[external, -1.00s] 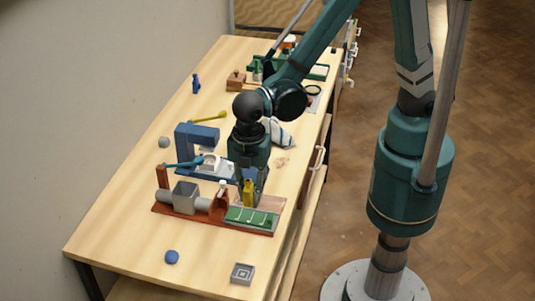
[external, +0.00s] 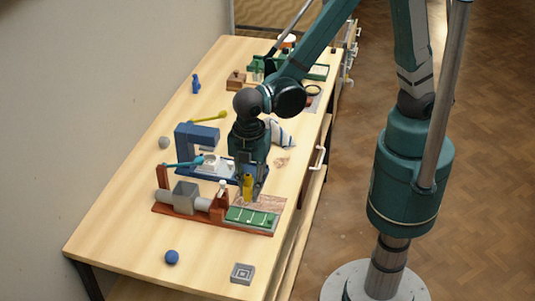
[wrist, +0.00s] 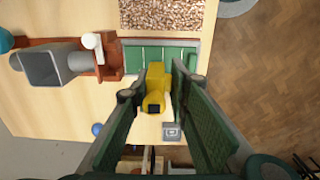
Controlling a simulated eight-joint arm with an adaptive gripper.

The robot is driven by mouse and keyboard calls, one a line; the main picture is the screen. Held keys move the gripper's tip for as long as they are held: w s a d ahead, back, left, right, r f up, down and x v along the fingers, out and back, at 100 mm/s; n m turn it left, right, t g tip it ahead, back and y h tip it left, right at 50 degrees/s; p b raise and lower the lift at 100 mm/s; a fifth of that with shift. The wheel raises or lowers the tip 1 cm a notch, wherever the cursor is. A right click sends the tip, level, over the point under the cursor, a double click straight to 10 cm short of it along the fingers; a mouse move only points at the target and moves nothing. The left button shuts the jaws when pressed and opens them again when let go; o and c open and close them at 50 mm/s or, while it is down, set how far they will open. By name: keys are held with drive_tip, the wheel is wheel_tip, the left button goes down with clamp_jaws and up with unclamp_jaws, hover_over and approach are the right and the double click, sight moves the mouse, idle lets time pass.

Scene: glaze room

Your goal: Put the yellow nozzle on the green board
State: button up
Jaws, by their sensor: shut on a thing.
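The yellow nozzle (external: 248,187) is between the fingers of my gripper (external: 253,188), which is shut on it. It also shows between the fingers in the wrist view (wrist: 156,80). The green board (external: 250,217), with pale lines across it, lies on the near right part of the table. In the external view the nozzle appears just behind the board's far edge. In the wrist view the board (wrist: 143,55) is partly hidden by the nozzle and fingers. The gap between nozzle and board is hard to judge.
A red-brown stand with a grey square hopper (external: 186,195) is left of the board. A blue frame (external: 197,135) stands behind it. A speckled brown plate (wrist: 165,14) adjoins the board. A blue ball (external: 172,257) and a grey square block (external: 242,273) sit on otherwise clear table in front.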

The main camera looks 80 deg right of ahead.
sight(250, 175)
drive_tip(key=shift+f, duration=1.95)
drive_tip(key=shift+f, duration=0.1)
drive_tip(key=shift+f, duration=2)
drive_tip(key=shift+f+b, duration=0.15)
drive_tip(key=shift+b, duration=0.15)
drive_tip(key=o, duration=0.9)
drive_tip(key=shift+r, duration=0.2)
drive_tip(key=shift+r+p, duration=0.45)
drive_tip(key=shift+r, duration=5.55)
